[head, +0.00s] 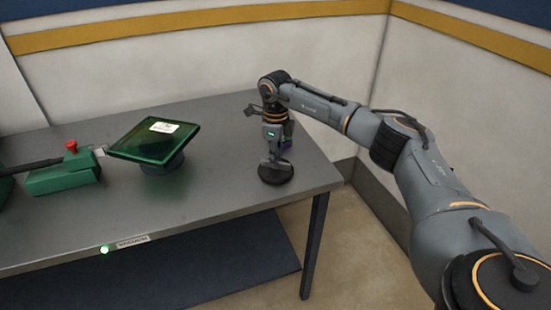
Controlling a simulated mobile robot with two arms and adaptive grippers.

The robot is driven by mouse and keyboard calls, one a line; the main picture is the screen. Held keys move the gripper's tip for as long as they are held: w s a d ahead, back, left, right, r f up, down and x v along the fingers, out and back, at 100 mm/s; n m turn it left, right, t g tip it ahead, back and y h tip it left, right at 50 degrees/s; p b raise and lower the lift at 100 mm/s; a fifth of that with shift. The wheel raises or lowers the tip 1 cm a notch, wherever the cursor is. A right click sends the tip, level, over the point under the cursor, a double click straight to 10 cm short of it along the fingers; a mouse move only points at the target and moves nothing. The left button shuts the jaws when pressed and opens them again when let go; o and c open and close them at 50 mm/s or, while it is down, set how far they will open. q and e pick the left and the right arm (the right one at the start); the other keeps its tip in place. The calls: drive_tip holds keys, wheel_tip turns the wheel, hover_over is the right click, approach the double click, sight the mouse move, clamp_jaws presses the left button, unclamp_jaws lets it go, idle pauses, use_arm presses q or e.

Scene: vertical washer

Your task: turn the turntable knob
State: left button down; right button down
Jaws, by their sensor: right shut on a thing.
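The turntable knob (276,174) is a dark round piece on the right end of the grey table top. My right gripper (275,158) reaches down onto it from above and is shut on it. The fingers cover the knob's upper part, so its exact shape and turn angle are hidden. My left gripper is not in view.
A tilted green square plate (150,146) with a white label stands on a round base mid-table. Left of it is a green box (62,176) with a red button. The grey table (215,185) is clear between plate and knob. Walls stand behind and right.

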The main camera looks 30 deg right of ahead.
idle(0.3)
drive_tip(key=c, duration=1.4)
unclamp_jaws()
wheel_tip(320, 180, up, 12)
